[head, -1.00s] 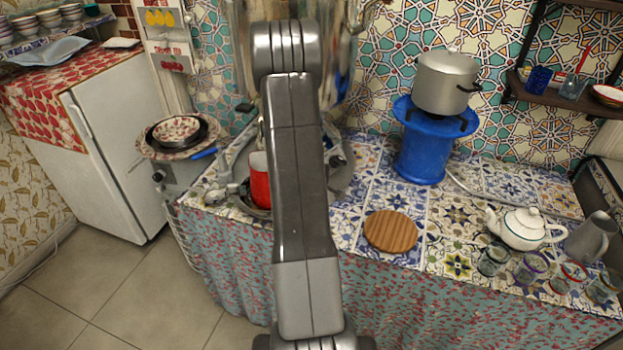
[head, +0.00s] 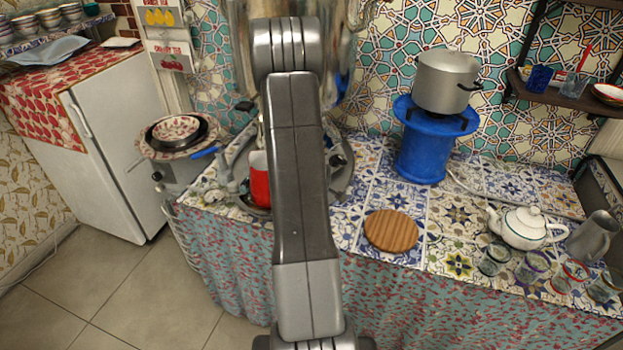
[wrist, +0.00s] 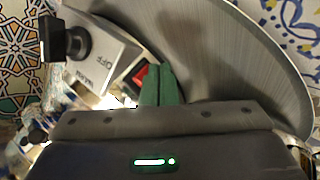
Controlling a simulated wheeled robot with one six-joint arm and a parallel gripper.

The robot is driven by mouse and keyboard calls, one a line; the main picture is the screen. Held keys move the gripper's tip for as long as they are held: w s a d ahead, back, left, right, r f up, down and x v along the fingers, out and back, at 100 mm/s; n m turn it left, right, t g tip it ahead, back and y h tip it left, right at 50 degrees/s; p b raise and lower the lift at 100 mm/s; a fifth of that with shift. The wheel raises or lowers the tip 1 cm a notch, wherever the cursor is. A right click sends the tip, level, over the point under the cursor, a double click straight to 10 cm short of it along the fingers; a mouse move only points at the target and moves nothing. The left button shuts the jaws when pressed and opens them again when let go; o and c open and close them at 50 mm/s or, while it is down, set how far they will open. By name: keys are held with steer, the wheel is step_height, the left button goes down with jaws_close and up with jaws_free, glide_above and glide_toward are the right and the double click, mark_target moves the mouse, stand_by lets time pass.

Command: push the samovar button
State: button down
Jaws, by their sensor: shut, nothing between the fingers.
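The samovar (head: 345,40) is a large shiny metal body at the top of the head view, mostly hidden behind my arm. In the wrist view, a red button (wrist: 140,75) sits in a dark surround on a light box. A grey box (wrist: 105,58) marked "OFF" with a black knob (wrist: 66,42) is left of it. My gripper (wrist: 160,72) is shut and empty, its green fingertips just right of the button and partly overlapping it in the picture. I cannot tell whether they touch it. The head view does not show the gripper; my arm blocks it.
A curved metal surface (wrist: 240,55) fills the wrist view's right side.

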steer(key=shift+s+d+f+b, duration=0.1)
steer(key=shift+s+d+b, duration=0.1)
steer(key=shift+s+b, duration=0.4)
steer(key=shift+s+d+b, duration=0.2)
steer(key=shift+s+b, duration=0.2)
steer(key=shift+s, duration=0.4)
steer(key=shift+s+d+b, duration=0.2)
steer(key=shift+s+b, duration=0.15)
steer(key=shift+s, duration=0.4)
steer(key=shift+s+d+b, duration=0.2)
steer(key=shift+s+b, duration=0.1)
steer(key=shift+s, duration=0.45)
